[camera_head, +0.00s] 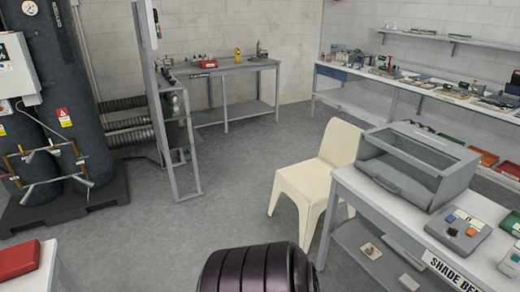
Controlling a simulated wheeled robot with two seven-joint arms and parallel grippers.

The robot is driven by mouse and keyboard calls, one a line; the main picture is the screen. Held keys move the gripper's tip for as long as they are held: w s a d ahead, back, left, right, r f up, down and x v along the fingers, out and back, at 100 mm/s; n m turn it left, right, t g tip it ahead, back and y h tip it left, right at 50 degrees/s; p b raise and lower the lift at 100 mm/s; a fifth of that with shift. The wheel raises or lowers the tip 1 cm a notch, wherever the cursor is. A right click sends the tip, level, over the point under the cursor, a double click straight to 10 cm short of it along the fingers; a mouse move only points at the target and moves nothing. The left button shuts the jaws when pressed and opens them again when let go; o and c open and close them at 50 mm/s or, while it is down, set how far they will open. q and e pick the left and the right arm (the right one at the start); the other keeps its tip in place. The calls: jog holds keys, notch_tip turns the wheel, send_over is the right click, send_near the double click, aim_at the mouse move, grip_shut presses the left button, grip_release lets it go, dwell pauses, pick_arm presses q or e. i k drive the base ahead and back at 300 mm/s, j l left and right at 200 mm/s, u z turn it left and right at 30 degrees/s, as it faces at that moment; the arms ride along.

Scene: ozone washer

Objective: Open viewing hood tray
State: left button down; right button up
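Neither of my grippers is in view.
A cream chair (326,163) stands close to the table's left side. A grey control box (458,232) sits right of the hood. A red item (18,259) lies at lower left. Dark tanks (72,90) stand at the left. The middle floor is open.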

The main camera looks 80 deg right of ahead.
aim_at(393, 173)
jog(key=z, duration=3.75)
jog(key=i+l+u, duration=0.2)
jog(key=i, duration=0.35)
jog(key=i+u, duration=0.2)
jog(key=i, duration=0.35)
